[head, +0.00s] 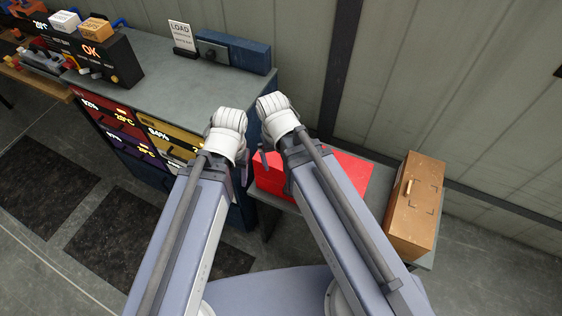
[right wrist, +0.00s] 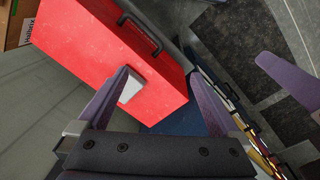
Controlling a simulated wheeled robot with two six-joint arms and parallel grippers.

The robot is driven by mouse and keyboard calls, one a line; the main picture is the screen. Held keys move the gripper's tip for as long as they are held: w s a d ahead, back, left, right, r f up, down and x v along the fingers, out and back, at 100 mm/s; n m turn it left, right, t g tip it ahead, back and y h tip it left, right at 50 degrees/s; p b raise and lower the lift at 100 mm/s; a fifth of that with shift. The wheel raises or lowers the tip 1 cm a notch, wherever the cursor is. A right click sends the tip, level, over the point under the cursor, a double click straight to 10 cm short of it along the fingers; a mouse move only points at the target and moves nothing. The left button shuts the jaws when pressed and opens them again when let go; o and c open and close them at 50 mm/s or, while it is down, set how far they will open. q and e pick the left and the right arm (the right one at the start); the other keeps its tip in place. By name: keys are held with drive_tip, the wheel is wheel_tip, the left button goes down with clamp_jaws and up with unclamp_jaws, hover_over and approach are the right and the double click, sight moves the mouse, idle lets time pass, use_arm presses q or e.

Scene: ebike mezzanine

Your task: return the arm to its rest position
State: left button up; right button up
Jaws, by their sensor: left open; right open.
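My right arm reaches forward in the head view, and its gripper (head: 264,161) is mostly hidden behind its own wrist. In the right wrist view the two purple fingers of the right gripper (right wrist: 163,84) stand wide apart with nothing held between them. A red box (right wrist: 92,58) with a dark handle lies beyond these fingers. My left arm lies beside the right one, and only a bit of its gripper (head: 243,172) shows. A purple finger of the left gripper also shows at the right of the right wrist view (right wrist: 286,76).
The red box (head: 350,172) sits on a low grey bench beside a brown box (head: 416,205). Left of my arms stands a drawer cabinet (head: 172,78) with a blue box (head: 235,52), a LOAD sign (head: 181,36) and a dark display unit (head: 122,58) on top. Dark mats lie on the floor.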

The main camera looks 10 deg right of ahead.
use_arm(q)
drive_tip(key=shift+d, duration=0.1)
use_arm(e)
drive_tip(key=s+n, duration=0.1)
drive_tip(key=s+a+n, duration=0.1)
drive_tip(key=s+n, duration=0.1)
drive_tip(key=shift+s+a, duration=0.3)
drive_tip(key=shift+a, duration=0.1)
use_arm(q)
wheel_tip(320, 180, down, 10)
drive_tip(key=b, duration=1)
use_arm(e)
wheel_tip(320, 180, down, 10)
